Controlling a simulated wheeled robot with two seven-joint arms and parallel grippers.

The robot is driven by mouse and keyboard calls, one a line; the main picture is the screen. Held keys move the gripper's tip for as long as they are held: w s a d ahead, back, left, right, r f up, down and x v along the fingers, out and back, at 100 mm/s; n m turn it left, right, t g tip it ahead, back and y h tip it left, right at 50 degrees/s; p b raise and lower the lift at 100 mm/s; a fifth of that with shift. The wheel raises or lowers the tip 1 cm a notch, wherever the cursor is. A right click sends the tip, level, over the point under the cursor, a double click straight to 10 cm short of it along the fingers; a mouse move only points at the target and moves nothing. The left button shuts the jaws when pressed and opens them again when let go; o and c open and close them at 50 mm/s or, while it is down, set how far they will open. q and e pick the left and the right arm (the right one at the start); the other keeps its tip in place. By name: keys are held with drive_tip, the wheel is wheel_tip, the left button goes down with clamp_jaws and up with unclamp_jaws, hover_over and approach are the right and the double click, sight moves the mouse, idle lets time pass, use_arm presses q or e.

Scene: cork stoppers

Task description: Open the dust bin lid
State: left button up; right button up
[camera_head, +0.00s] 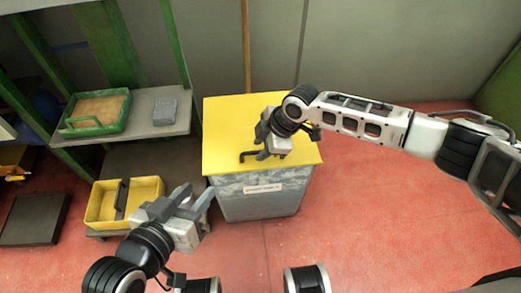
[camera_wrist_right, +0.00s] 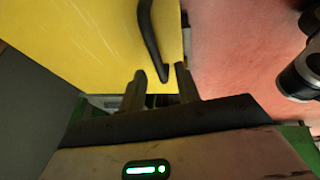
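The dust bin (camera_head: 262,195) is a grey box with a white label on its front. Its flat yellow lid (camera_head: 225,125) lies shut on top and also shows in the right wrist view (camera_wrist_right: 80,40). A black bar handle (camera_head: 247,155) sits near the lid's front edge. My right gripper (camera_head: 264,155) is at this handle. In the right wrist view its two fingers (camera_wrist_right: 161,85) are apart, with the handle's end (camera_wrist_right: 152,45) between them; contact is unclear. My left gripper (camera_head: 196,196) is open and empty, to the left of and in front of the bin.
A green-framed shelf left of the bin holds a green tray (camera_head: 98,127) and a grey box (camera_head: 165,110). A yellow crate (camera_head: 148,187) stands below it, close to my left gripper. A grey wall (camera_head: 275,50) is behind the bin. The red floor (camera_head: 400,220) at right is clear.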

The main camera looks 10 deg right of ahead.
drive_tip(key=shift+a+f, duration=0.15)
drive_tip(key=shift+f, duration=0.2)
use_arm(q)
drive_tip(key=shift+s+d+r, duration=0.1)
drive_tip(key=shift+d+r, duration=0.1)
drive_tip(key=shift+r, duration=0.15)
use_arm(e)
drive_tip(key=shift+c, duration=0.3)
clamp_jaws()
use_arm(q)
drive_tip(key=shift+f, duration=0.1)
drive_tip(key=shift+a, duration=0.1)
use_arm(e)
drive_tip(key=shift+w, duration=0.1)
